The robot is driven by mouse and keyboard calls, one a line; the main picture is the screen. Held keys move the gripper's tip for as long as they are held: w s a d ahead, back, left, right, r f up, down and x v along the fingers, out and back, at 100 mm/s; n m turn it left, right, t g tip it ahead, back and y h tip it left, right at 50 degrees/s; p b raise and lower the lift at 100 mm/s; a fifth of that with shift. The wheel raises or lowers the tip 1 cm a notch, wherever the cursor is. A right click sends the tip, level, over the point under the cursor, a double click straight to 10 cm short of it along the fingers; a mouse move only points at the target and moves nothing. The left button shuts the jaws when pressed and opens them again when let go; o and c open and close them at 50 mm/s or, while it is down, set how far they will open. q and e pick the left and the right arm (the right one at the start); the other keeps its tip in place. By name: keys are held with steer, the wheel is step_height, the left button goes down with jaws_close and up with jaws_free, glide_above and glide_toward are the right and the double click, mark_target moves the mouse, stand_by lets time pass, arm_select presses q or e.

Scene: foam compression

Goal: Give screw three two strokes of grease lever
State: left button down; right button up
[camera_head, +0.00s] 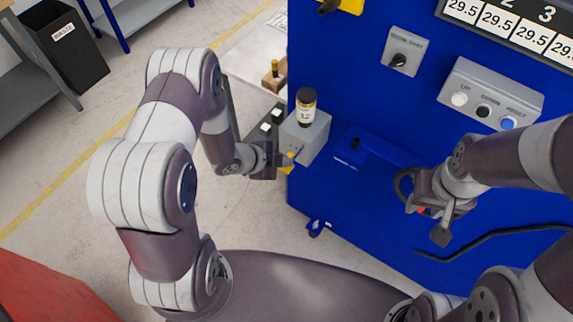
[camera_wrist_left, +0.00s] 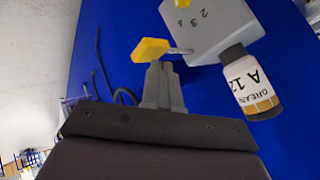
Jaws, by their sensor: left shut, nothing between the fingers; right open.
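The grease unit is a grey box (camera_head: 312,135) on the blue machine's left side, with a dark-capped grease bottle (camera_head: 306,110) upright on top. In the left wrist view the box (camera_wrist_left: 215,30) shows small numbers, and the bottle (camera_wrist_left: 250,85) is labelled GREASE. A lever with a yellow handle (camera_wrist_left: 150,49) sticks out from the box on a thin metal rod. My left gripper (camera_wrist_left: 160,68) is shut and empty, its fingertips right at the yellow handle; I cannot tell whether they touch. My right gripper (camera_head: 437,215) is open in front of the machine. Screw three cannot be made out.
The blue machine (camera_head: 350,195) fills the right, with a button box (camera_head: 490,95), a switch (camera_head: 403,52) and number displays (camera_head: 510,25). A black cable (camera_head: 490,237) lies at lower right. A waste bin (camera_head: 62,45) stands far left.

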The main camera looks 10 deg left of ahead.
arm_select(q)
steer(key=shift+f+b, duration=1)
steer(key=shift+f, duration=0.25)
stand_by(0.8)
stand_by(0.5)
steer(key=shift+r+p, duration=1.6)
steer(key=shift+r, duration=0.2)
steer(key=shift+r, duration=0.1)
step_height(320, 180, up, 5)
steer(key=p, duration=0.4)
